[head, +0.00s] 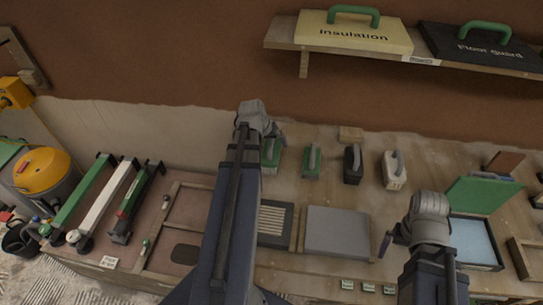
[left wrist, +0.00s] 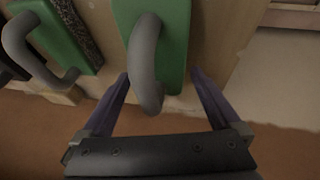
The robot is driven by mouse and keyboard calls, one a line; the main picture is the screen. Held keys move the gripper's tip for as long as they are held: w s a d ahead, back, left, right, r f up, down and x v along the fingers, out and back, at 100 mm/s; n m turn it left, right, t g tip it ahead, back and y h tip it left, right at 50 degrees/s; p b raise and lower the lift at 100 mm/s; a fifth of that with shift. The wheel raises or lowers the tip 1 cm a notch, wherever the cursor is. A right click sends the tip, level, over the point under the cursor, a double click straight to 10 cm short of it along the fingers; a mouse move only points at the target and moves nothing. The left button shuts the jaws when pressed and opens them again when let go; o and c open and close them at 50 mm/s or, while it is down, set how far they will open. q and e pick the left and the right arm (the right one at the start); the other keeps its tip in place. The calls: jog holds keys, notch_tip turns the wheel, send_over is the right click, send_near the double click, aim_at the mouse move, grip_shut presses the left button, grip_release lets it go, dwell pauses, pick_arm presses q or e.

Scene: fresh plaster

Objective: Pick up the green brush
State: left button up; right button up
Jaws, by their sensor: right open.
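Two green blocks with grey loop handles stand side by side on the bench. The left one (head: 270,155) is partly hidden by my left gripper; in the left wrist view it is the large green block (left wrist: 172,25) in the middle. The other (head: 311,163) shows a dark, rough, brush-like edge in the left wrist view (left wrist: 60,35). I cannot tell for certain which is the brush. My left gripper (left wrist: 160,75) is open, its fingers apart on either side of the middle block's grey handle, with no clear grip. My right gripper (head: 388,243) is open and empty, farther right.
A black-handled tool (head: 353,166) and a cream one (head: 394,172) stand to the right. A grey flat block (head: 338,230) and a blue tray (head: 474,243) lie in front. A shelf (head: 480,70) hangs above; clamp-like tools (head: 80,198) lie left.

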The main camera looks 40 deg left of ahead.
pick_arm(q)
jog(key=c, duration=1.3)
notch_tip(320, 180, up, 10)
jog(key=p, duration=1)
jog(key=shift+r, duration=0.1)
pick_arm(e)
notch_tip(320, 180, up, 10)
pick_arm(q)
jog(key=o, duration=1)
jog(key=c, duration=0.8)
